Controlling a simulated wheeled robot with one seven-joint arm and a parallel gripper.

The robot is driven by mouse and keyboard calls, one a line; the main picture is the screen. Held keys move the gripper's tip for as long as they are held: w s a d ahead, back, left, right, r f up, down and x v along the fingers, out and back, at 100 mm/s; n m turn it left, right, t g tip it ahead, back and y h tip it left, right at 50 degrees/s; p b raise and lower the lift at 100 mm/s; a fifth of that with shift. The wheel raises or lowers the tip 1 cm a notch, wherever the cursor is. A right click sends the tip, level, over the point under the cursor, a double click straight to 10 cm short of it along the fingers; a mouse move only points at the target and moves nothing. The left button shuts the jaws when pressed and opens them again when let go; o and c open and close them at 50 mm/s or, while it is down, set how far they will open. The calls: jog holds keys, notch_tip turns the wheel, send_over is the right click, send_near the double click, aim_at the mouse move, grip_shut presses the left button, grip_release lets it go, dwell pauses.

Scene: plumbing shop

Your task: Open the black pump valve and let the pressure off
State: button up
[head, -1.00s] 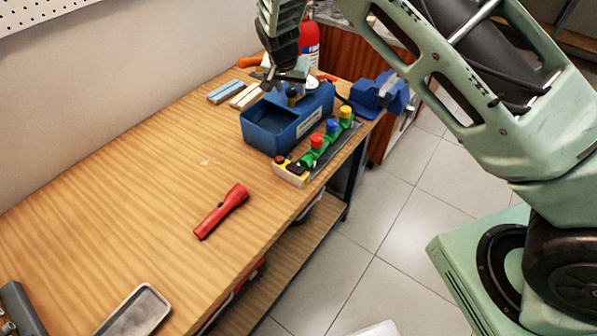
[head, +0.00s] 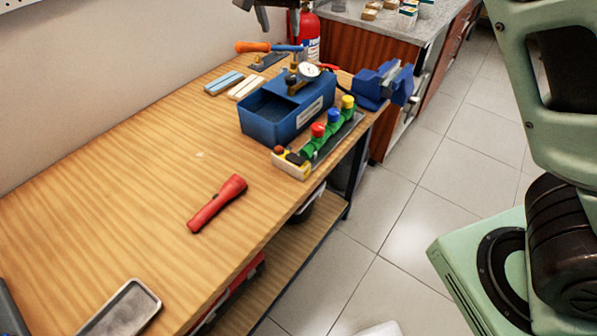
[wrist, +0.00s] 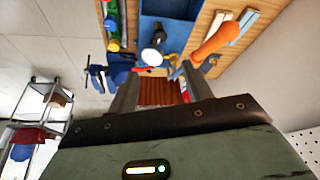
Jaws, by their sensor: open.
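The blue test pump (head: 275,122) stands on the wooden bench with an open tank, a round white gauge (head: 307,70) and an orange-ended handle (head: 253,47). A small dark knob (head: 291,79) sits on its brass fitting beside the gauge; its turn position is too small to read. My gripper (head: 268,14) is at the top edge of the head view, above and behind the pump, mostly cut off. In the wrist view my gripper (wrist: 160,88) is open and empty, with the gauge (wrist: 152,57) and the orange handle (wrist: 215,41) beyond the fingers.
A manifold with red, blue and yellow knobs (head: 333,127) lies along the bench edge. A blue vise (head: 382,85) is at the corner, a red extinguisher (head: 308,35) behind. A red flashlight (head: 217,204) and a grey tray (head: 124,308) lie nearer; the bench between is clear.

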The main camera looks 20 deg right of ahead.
jog(key=s+a+f+n+g+y+b, duration=0.1)
jog(key=s+f+n+b, duration=0.2)
jog(key=s, duration=0.6)
jog(key=s+a+f+n+g+y+b, duration=0.1)
jog(key=s+a+f+n+b, duration=0.1)
jog(key=s+f, duration=0.4)
jog(key=s+a+f+n+g+y+b, duration=0.1)
jog(key=s+f+n+b, duration=0.3)
jog(key=s, duration=0.9)
jog(key=shift+a+f+n+g+y+b, duration=0.3)
jog(key=shift+a+f, duration=0.05)
jog(key=shift+f, duration=0.05)
jog(key=s+d+f+n, duration=0.2)
jog(key=s+d+n, duration=0.1)
jog(key=s, duration=0.8)
jog(key=shift+n, duration=0.8)
jog(key=shift+r, duration=0.1)
